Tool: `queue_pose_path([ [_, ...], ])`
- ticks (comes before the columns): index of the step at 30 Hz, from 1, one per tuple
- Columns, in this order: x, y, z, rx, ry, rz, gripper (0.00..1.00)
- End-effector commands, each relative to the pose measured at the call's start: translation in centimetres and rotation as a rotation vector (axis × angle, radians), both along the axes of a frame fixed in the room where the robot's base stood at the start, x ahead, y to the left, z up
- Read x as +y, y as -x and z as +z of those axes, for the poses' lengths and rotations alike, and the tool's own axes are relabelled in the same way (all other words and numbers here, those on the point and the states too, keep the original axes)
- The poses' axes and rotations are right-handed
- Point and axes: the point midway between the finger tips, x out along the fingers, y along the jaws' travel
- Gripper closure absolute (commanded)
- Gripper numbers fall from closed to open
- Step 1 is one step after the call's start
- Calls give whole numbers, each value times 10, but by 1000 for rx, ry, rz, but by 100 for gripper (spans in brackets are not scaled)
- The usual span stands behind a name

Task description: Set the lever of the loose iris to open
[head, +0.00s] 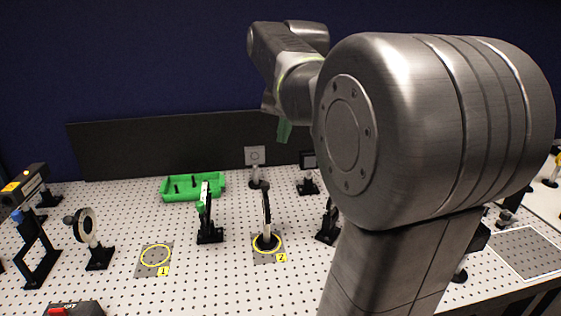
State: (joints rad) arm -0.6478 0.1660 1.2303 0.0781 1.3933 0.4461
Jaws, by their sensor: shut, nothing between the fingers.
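A thin upright mount, seen nearly edge-on (266,215), stands on a round black base inside the yellow ring marked 2. It may be the loose iris, but I cannot tell for sure, and its lever setting is not readable. A round ring on a post (86,226) stands at the left on a black base. My gripper (285,131) is partly in view as a green tip, raised above the back of the board behind my arm. It is shut and empty, apart from every mount.
The yellow ring marked 1 (155,256) is empty. A green tray (192,188) lies at the back. A black mount with a green part (208,215) stands between the two rings. A black panel (150,148) closes the back. My arm hides much of the right side.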

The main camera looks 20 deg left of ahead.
Motion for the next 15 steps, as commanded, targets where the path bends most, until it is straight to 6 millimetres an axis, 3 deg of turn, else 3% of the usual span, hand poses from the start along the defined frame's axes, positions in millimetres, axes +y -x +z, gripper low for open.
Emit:
queue_pose_path([
  [3,-2,-5,2,57,-32,-121,100],
  [8,-2,-8,-1,87,-47,-182,100],
  [15,8,-14,-35,89,-44,-182,100],
])
